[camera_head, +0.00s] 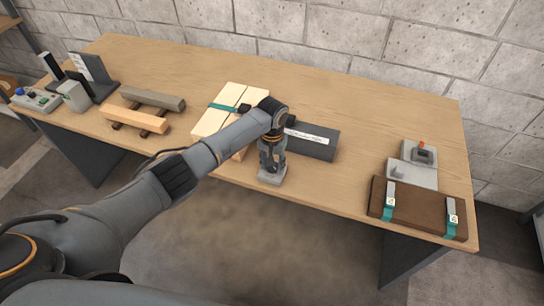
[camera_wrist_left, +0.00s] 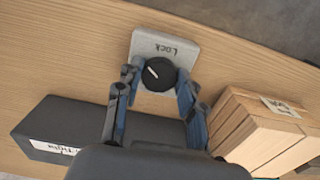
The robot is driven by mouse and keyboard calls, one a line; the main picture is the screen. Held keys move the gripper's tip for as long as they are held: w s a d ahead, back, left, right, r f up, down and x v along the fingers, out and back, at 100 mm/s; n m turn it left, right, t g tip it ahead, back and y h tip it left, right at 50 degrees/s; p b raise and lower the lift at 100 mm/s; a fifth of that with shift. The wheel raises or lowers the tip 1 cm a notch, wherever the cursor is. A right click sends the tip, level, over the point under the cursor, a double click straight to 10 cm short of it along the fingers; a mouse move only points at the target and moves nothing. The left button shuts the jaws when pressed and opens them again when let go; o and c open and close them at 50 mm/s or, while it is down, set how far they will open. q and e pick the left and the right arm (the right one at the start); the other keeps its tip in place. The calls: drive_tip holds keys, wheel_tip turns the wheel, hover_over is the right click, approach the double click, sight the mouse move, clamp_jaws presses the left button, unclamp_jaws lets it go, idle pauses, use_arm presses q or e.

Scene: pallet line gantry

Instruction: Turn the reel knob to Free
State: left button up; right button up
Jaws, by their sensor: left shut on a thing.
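The reel knob (camera_wrist_left: 158,74) is a round black knob with a white pointer mark, on top of a small light grey box (camera_wrist_left: 160,43). The word "Lock" shows on the box beside the knob; I see no "Free" word. In the left wrist view the pointer mark lies on the left part of the knob, slanting. My left gripper (camera_wrist_left: 157,78) has a finger on either side of the knob and is shut on it. In the head view the left gripper (camera_head: 271,166) points down over the grey box (camera_head: 272,178) near the table's front edge, hiding the knob. My right gripper is not in view.
A dark grey block with a white label (camera_head: 315,142) and strapped pale wood boards (camera_head: 212,118) stand close to the gripper. Wood bars (camera_head: 135,118) lie left. The table between is clear.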

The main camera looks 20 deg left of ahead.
use_arm(q)
drive_tip(key=n+p, duration=0.2)
drive_tip(key=n, duration=0.1)
drive_tip(key=shift+d+r, duration=0.1)
drive_tip(key=shift+r, duration=0.1)
drive_tip(key=n+p, duration=0.1)
drive_tip(key=n, duration=0.1)
drive_tip(key=shift+n, duration=0.3)
drive_tip(key=n+p, duration=0.2)
drive_tip(key=n, duration=0.3)
drive_tip(key=shift+w+p, duration=0.1)
drive_tip(key=shift+p, duration=0.2)
drive_tip(key=n, duration=0.4)
drive_tip(key=shift+f+p, duration=0.1)
drive_tip(key=shift+p, duration=0.25)
drive_tip(key=n, duration=0.3)
drive_tip(key=shift+w+n, duration=0.1)
drive_tip(key=shift+n, duration=0.2)
drive_tip(key=n, duration=0.3)
drive_tip(key=shift+n, duration=0.3)
drive_tip(key=shift+w+n, duration=0.1)
drive_tip(key=shift+n, duration=1.5)
